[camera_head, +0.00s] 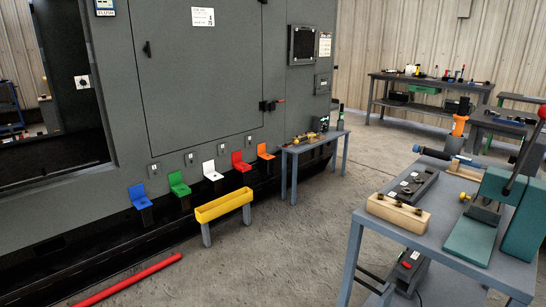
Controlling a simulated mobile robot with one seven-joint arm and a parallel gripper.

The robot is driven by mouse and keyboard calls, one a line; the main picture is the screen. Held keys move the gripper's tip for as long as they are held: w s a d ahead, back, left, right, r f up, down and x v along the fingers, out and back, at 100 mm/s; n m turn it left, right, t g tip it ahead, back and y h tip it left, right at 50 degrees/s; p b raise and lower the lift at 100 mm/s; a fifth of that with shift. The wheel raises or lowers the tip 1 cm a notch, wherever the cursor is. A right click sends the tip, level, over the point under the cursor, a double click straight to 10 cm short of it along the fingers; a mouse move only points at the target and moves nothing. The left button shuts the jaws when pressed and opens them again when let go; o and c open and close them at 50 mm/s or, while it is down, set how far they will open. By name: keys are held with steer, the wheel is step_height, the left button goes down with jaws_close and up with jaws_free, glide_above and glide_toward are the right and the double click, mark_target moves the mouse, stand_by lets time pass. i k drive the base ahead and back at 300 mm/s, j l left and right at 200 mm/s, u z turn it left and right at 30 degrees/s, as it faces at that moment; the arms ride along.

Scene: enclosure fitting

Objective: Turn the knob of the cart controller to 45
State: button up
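A blue-grey cart (440,245) stands at the right. A dark box (408,272) with a red part on top and a cable sits low on the cart's lower level; it may be the cart controller. Its knob and any scale are too small to read. A dark strip-like block (411,185) with small light labels lies on the cart's top; I cannot tell whether it carries a knob. My gripper is not in view.
A yellow trough (222,206) and a small table (314,142) stand by the grey enclosure (200,90). A red bar (128,279) lies on the floor. The middle floor is clear.

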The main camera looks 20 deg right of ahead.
mark_target(513, 159)
steer(key=i+j+z, duration=0.1)
steer(key=i+z, duration=0.2)
steer(key=z, duration=0.2)
steer(key=i+j+z, duration=0.25)
steer(key=z, duration=0.25)
steer(key=i+j+z, duration=0.3)
steer(key=z, duration=0.2)
steer(key=i+j+z, duration=0.15)
steer(key=j+z, duration=0.3)
steer(key=i+j+z, duration=0.1)
steer(key=j+z, duration=0.2)
steer(key=j, duration=0.15)
steer(key=j+z, duration=0.3)
steer(key=j+u, duration=0.2)
steer(key=u, duration=1.65)
steer(key=i+j+u, duration=0.1)
steer(key=i, duration=0.8)
steer(key=i+z, duration=0.4)
steer(key=i+j+z, duration=0.15)
steer(key=i+z, duration=0.25)
steer(key=i, duration=0.25)
steer(key=i+l+z, duration=0.1)
steer(key=i+z, duration=0.15)
steer(key=i, duration=0.3)
steer(key=i+z, duration=0.25)
steer(key=i, duration=0.35)
